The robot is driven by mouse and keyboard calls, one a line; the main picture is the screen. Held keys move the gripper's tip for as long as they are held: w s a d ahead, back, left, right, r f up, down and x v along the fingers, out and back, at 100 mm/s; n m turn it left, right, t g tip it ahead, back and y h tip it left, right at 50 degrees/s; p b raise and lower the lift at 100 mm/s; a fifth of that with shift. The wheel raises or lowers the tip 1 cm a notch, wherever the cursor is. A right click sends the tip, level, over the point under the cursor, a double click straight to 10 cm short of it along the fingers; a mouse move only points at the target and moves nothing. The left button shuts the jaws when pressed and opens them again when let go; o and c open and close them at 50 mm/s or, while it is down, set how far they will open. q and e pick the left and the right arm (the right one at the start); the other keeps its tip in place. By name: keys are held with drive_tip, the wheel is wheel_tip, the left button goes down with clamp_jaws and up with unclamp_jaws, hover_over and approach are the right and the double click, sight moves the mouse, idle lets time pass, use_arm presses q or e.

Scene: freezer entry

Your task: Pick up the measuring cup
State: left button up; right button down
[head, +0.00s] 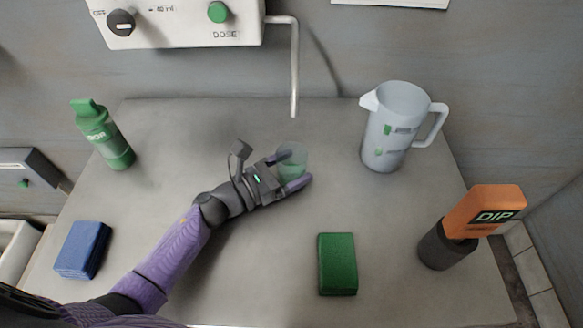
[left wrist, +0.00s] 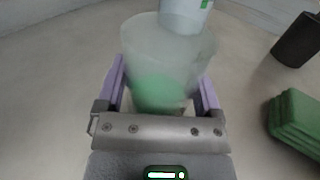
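The measuring cup (head: 293,158) is a small, see-through, frosted cup with green in its lower part. It stands upright near the middle of the table, below the spout. My left gripper (head: 291,172) reaches in low from the left, with one finger on each side of the cup. In the left wrist view the cup (left wrist: 165,65) fills the space between the two purple fingers (left wrist: 162,88), which are spread wide. I cannot tell whether the fingertips touch its wall. My right gripper is not in view.
A pale jug (head: 396,125) stands behind and right of the cup. A green block (head: 337,264) lies in front, a blue block (head: 83,250) at left. A dosing unit's spout (head: 295,75) hangs above.

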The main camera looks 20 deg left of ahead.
use_arm(q)
drive_tip(key=c, duration=0.7)
drive_tip(key=shift+o, duration=0.2)
drive_tip(key=shift+r, duration=0.15)
